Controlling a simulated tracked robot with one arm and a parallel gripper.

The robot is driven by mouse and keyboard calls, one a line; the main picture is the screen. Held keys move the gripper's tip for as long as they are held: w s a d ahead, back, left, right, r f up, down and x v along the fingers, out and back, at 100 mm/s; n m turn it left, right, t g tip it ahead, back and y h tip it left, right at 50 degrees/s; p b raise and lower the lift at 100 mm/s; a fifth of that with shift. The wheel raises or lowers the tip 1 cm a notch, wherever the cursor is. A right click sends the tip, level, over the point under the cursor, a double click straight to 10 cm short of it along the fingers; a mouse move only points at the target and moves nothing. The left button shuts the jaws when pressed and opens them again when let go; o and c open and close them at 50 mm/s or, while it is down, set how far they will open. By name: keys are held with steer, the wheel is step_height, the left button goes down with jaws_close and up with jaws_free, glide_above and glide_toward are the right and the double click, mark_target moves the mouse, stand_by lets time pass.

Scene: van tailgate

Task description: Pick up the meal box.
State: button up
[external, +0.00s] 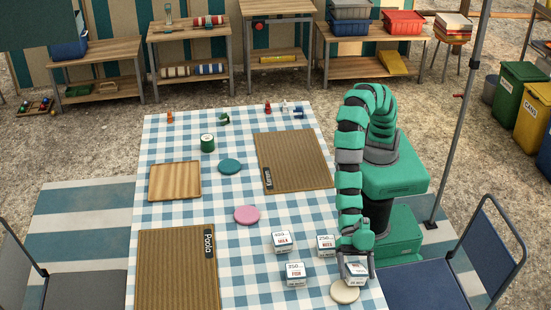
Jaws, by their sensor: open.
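Several small white boxes with red and dark print stand near the front right of the checked table. They are a back left box (283,241), a back right box (326,244), a front box (295,274) and a right box (356,273). The print is too small to tell which is the meal box. My gripper (357,268) is open, pointing down at the right box, with its fingers beside it. I cannot tell whether they touch it. My gripper partly hides the top of this box.
A cream disc (344,292) lies just in front of the right box. A blue chair (440,283) stands at the right.

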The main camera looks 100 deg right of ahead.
mark_target(357, 269)
steer(key=shift+c, duration=0.3)
steer(key=c, duration=1.2)
steer(key=shift+o, duration=0.2)
steer(key=shift+r+p, duration=0.9)
steer(key=shift+r, duration=0.95)
steer(key=s+d+r+b, duration=0.1)
steer(key=s+d+b, duration=0.4)
steer(key=d, duration=0.9)
steer(key=shift+s+r, duration=0.15)
steer(key=shift+s, duration=0.85)
